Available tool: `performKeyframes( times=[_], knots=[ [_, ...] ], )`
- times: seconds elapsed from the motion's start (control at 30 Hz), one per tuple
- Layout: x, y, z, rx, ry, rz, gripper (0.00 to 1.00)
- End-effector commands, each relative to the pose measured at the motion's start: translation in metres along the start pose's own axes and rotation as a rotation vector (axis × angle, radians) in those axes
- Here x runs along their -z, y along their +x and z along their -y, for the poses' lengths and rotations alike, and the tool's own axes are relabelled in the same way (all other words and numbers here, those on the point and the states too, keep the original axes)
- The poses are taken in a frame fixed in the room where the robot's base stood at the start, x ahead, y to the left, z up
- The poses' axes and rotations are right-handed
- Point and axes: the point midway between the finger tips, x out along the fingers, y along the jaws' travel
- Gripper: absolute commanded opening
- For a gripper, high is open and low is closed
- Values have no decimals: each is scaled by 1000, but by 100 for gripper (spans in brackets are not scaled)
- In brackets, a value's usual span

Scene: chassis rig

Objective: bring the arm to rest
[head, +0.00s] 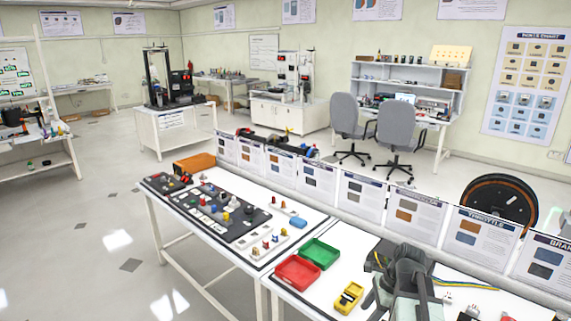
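My arm, dark grey, rises from the bottom edge right of the middle in the head view, in front of the white bench. Its end, my gripper (408,268), shows as a dark shape over the bench. Its fingertips cannot be made out, so I cannot tell whether it is open or shut. Nothing is clearly seen held in it. The arm hides part of the bench behind it.
A black board (228,234) with several parts lies on the adjoining table. Upright cards (362,196) line the back edge. Floor at left is clear.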

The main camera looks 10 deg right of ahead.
Motion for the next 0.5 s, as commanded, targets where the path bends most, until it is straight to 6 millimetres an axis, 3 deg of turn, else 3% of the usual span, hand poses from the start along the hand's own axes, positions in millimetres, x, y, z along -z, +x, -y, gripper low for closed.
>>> performKeyframes(
  times=[0.03, 0.1, 0.3, 0.4, 0.5],
  knots=[
    [-37, 14, -6, -27, -126, -21, 53],
    [-76, 30, -14, -58, -302, -51, 53],
    [-155, 62, -44, -141, -852, -133, 53],
    [-169, 68, -56, -184, -1131, -173, 53],
    [-161, 66, -58, -224, -1352, -206, 53]
  ],
)
